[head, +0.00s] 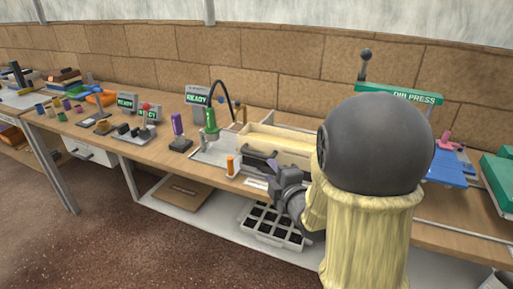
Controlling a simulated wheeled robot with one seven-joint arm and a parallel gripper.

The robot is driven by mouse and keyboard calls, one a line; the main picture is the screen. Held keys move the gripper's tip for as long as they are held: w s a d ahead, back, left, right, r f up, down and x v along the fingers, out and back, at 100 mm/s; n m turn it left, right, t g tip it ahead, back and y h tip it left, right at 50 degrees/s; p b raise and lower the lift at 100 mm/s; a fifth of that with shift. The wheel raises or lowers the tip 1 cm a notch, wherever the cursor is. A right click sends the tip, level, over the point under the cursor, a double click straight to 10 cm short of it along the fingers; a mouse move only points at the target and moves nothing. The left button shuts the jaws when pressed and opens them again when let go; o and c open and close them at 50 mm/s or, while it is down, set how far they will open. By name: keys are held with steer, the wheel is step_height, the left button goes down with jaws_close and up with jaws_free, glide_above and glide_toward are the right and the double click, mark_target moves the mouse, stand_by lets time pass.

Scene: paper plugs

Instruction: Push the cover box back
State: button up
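A long cream box (282,141), which looks like the cover box, lies on the wooden bench right of the middle in the head view. A dark handle (259,160) is on its near left side. My gripper (272,171) is at the bench's front edge, just to the right of the handle and in front of the box. It is small and dark here, and its fingertips are hard to make out; I cannot tell if they touch the handle or box. My arm hides the right part of the box.
A green nozzle on a black hose (210,121) and an orange cylinder (230,165) stand left of the box. A green press (402,93) stands behind my arm. A tray with dark cells (271,225) sits on the lower shelf. A brick wall closes the back.

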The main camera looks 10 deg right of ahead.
mark_target(258, 157)
steer(key=shift+w+r+p, duration=0.1)
steer(key=shift+w+p, duration=0.1)
steer(key=shift+p, duration=0.6)
steer(key=x, duration=1.1)
steer(key=shift+w+f, duration=0.25)
steer(key=shift+w, duration=0.1)
jaws_close()
